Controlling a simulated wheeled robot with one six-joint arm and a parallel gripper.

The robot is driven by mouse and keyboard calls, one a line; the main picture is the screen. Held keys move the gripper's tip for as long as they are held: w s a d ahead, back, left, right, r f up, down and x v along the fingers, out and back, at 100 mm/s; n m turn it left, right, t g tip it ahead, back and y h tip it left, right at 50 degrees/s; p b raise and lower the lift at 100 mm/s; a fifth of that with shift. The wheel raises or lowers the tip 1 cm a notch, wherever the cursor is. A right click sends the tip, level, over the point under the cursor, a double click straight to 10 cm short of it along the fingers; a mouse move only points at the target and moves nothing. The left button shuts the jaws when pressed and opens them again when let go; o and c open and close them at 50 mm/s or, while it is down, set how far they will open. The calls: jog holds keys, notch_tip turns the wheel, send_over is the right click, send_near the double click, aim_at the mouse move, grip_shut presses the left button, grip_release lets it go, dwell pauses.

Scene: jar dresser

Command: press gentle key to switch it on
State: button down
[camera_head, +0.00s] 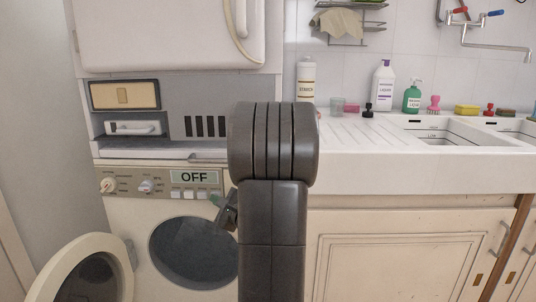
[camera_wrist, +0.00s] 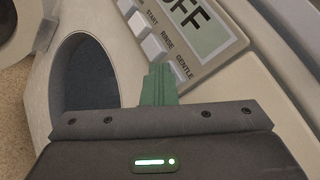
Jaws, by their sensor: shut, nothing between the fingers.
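The washing machine's control panel (camera_head: 133,185) has a display (camera_head: 195,177) reading OFF; part of it shows in the wrist view (camera_wrist: 205,25). Below it runs a row of pale keys (camera_head: 188,195). In the wrist view I see the start key (camera_wrist: 138,23) and the rinse key (camera_wrist: 154,47). I cannot tell whether the fingertips touch the key.
The round washer door (camera_head: 84,268) stands open at lower left, showing the dark drum opening (camera_head: 193,252). Two knobs (camera_head: 146,186) sit left of the keys. The counter with sink (camera_head: 400,180) and cupboards (camera_head: 395,262) are to the right.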

jog(key=shift+s+f, duration=0.1)
jog(key=shift+s, duration=0.05)
jog(key=shift+s+a+b, duration=0.1)
jog(key=shift+s+b, duration=0.8)
jog(key=shift+s, duration=2.05)
